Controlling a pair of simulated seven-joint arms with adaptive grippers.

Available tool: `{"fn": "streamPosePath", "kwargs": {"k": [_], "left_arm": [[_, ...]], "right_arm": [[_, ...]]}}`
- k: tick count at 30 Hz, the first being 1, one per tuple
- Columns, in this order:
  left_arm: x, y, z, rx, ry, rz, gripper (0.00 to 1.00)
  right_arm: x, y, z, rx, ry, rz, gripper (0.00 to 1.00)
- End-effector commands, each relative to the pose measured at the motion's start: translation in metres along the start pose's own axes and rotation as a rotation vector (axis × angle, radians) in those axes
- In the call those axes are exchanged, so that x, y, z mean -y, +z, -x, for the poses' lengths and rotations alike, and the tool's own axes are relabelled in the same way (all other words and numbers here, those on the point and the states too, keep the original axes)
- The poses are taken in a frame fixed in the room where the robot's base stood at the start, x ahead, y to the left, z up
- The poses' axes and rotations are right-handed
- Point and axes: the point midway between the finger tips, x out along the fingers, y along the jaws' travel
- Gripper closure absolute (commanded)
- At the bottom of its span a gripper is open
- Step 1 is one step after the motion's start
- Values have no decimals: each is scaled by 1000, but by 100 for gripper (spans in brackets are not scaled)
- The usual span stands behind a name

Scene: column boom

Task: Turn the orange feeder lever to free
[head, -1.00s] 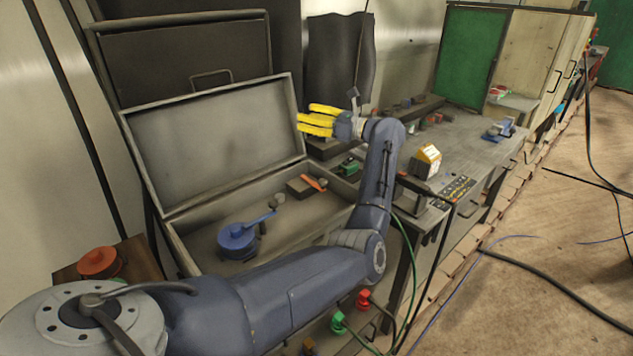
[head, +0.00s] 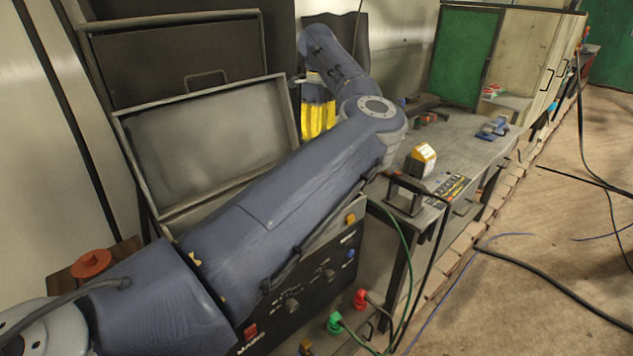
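My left arm crosses the picture from the lower left, and its elbow is raised in front of the open grey case (head: 215,140). My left gripper (head: 318,128) has yellow fingers that point down behind the forearm, near the right edge of the case lid. The fingertips are partly hidden, and I cannot tell whether they are open or shut. My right gripper is not in view.
A workbench (head: 465,145) at the right carries a yellow-and-white box (head: 420,160) and a blue tool (head: 493,128). Green (head: 335,322) and red (head: 360,298) plugs with cables hang at the front. An orange round knob (head: 91,264) is at the left. Cables lie on the floor.

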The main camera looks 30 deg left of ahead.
Motion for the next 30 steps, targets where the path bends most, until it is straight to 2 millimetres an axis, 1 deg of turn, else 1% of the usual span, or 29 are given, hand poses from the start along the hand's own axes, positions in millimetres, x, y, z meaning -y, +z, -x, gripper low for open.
{"fn": "streamPosePath", "kwargs": {"k": [5,21,25,30], "left_arm": [[0,-1,-22,-2,3,0,52],[-1,0,-119,1,4,0,52],[-1,0,-138,1,3,0,52],[-1,0,-156,1,3,0,52]], "right_arm": [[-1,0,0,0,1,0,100],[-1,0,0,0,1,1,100],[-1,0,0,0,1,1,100],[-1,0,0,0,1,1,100]]}}
